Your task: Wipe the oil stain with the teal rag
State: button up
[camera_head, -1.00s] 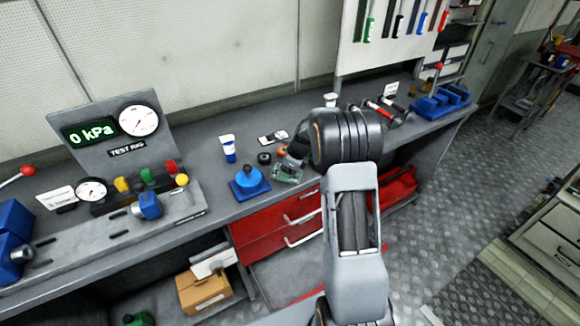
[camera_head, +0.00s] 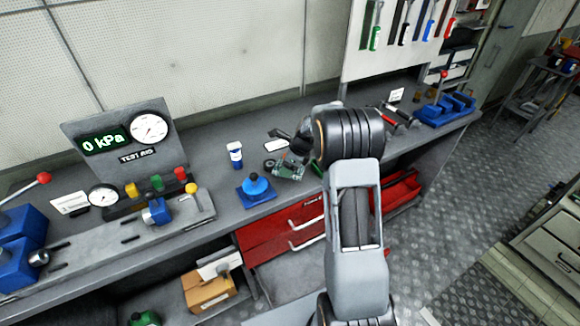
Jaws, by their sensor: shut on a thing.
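A small crumpled grey-green cloth, which looks like the teal rag (camera_head: 289,169), is at the bench top right of the blue domed part. My gripper (camera_head: 299,158) is just above it, mostly hidden behind my own dark wrist joint, and is shut on the rag. Whether the rag touches the bench cannot be told. I cannot make out the oil stain; my arm and the rag cover part of the bench there.
The blue domed part (camera_head: 256,187) and a blue-and-white bottle (camera_head: 235,155) stand left of the rag. A white card (camera_head: 277,145) lies behind it. The test rig (camera_head: 128,140) is at left. Red-handled tools (camera_head: 396,115) and blue bins (camera_head: 446,106) are at right.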

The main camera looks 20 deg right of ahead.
jog(key=shift+r+p, duration=1.4)
jog(key=shift+r, duration=0.6)
